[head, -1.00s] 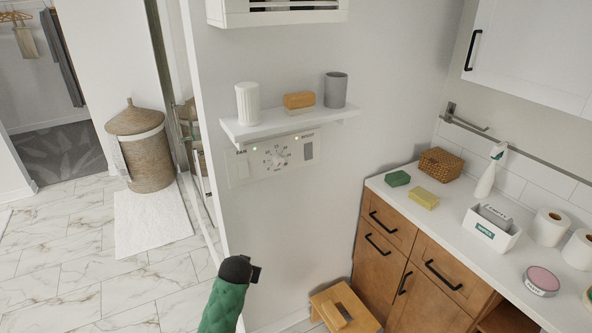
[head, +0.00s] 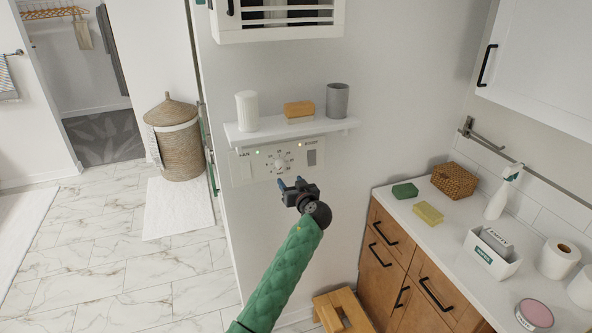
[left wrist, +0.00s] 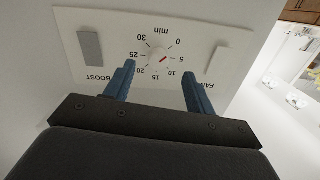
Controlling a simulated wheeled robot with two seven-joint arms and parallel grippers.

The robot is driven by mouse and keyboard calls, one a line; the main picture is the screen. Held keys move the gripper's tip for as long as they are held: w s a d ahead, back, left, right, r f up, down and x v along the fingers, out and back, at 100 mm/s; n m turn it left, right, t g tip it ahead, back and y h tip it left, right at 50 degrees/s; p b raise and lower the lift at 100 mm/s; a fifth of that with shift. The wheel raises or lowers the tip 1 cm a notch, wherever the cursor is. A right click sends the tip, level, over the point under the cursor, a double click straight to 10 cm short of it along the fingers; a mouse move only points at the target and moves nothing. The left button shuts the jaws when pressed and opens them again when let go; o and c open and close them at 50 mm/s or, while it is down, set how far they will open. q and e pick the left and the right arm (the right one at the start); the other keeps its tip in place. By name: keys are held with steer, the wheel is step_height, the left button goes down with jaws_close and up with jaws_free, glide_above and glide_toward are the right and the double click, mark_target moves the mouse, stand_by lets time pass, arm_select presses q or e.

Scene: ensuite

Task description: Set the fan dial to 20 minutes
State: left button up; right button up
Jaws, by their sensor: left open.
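The fan dial (head: 280,164) is a small round white knob in the middle of a white wall panel (head: 242,173) under a shelf. In the left wrist view the dial (left wrist: 156,58) has printed minutes from 0 to 30 around it, and the panel appears upside down. My left gripper (head: 291,183) is open and empty, just below and in front of the dial. In the left wrist view its two blue fingers (left wrist: 158,72) point at the panel, either side below the dial, apparently not touching it.
The white shelf (head: 250,135) above the panel holds a white ribbed cup (head: 247,111), a tan block (head: 298,109) and a grey cup (head: 338,100). A wooden stool (head: 328,312) stands below. The counter (head: 397,212) is at the right.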

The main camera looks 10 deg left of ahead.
mark_target(282, 167)
arm_select(q)
steer(key=w+a+n+p, duration=0.1)
steer(key=w+a+r+n+p, duration=0.1)
steer(key=w, duration=0.1)
steer(key=w+a+n+p, duration=0.1)
steer(key=w+p, duration=0.1)
steer(key=shift+a+r+t, duration=0.2)
steer(key=shift+a+t, duration=0.1)
steer(key=shift+t, duration=0.1)
steer(key=shift+p+x, duration=0.5)
steer(key=shift+x, duration=0.4)
steer(key=shift+f, duration=0.2)
arm_select(e)
steer(key=shift+t, duration=0.6)
steer(key=r, duration=0.2)
steer(key=s+r, duration=0.1)
steer(key=r, duration=0.1)
steer(key=shift+s, duration=0.1)
arm_select(q)
steer(key=shift+c, duration=0.4)
